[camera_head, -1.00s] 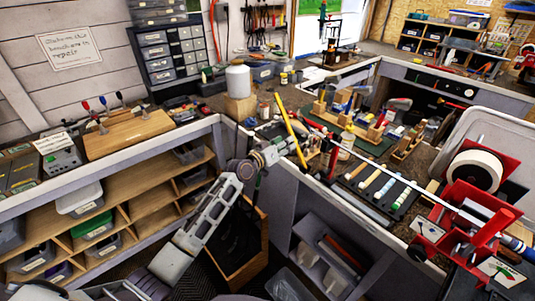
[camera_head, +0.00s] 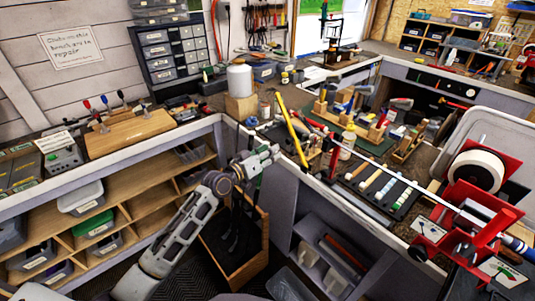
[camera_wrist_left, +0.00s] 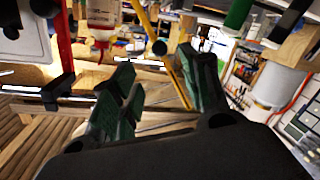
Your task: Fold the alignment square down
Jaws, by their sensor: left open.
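A long yellow bar (camera_head: 292,128) stands tilted at the near edge of the bench corner, its top leaning left. It may be the alignment square; I cannot tell for sure. It also shows in the left wrist view (camera_wrist_left: 180,80), behind and between the fingers. My left gripper (camera_head: 274,155) is open and empty, left of the bar's lower end and apart from it. Its green-padded fingers (camera_wrist_left: 160,88) are spread in the left wrist view. My right gripper is not in view.
A golf club shaft (camera_head: 430,188) runs to a red fixture (camera_head: 484,232) at the right. Several grips lie on a dark mat (camera_head: 368,208). An open wooden drawer (camera_head: 250,268) is below.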

